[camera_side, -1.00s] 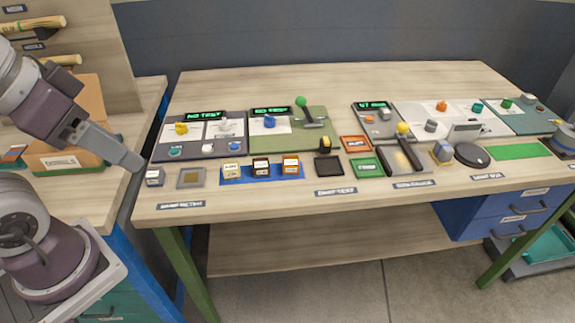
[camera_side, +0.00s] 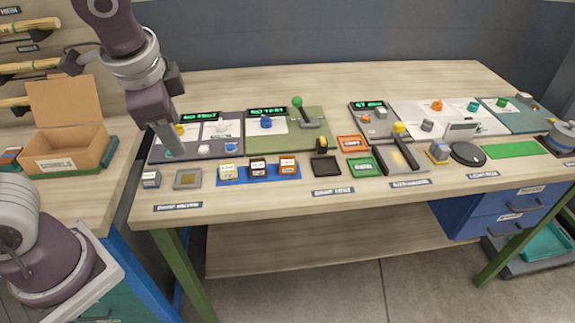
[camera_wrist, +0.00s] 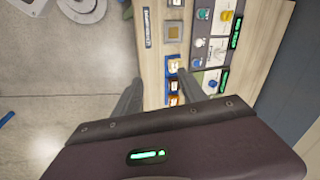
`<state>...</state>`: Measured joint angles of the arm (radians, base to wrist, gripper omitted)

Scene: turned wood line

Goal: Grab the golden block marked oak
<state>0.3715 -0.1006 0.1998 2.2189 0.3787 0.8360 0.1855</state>
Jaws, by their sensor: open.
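Three small labelled blocks stand in a row on a blue mat (camera_side: 243,181): a pale one (camera_side: 228,172) at left, a dark brown one (camera_side: 258,168) in the middle, and an orange-golden one (camera_side: 287,167) at right. Their labels are too small to read; the right one looks the most golden. In the wrist view the orange-golden block (camera_wrist: 173,100) is lowest in the row, partly close behind a finger. My gripper (camera_side: 170,156) is open and empty, above the left end of the bench and left of the blocks. Its fingers (camera_wrist: 158,77) show apart in the wrist view.
A grey square plate (camera_side: 188,179) and a small grey block (camera_side: 151,179) lie left of the mat. Test panels with knobs and a green-knobbed lever (camera_side: 298,102) stand behind. A black pad (camera_side: 327,167) lies right of the mat. An open cardboard box (camera_side: 65,150) is at far left.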

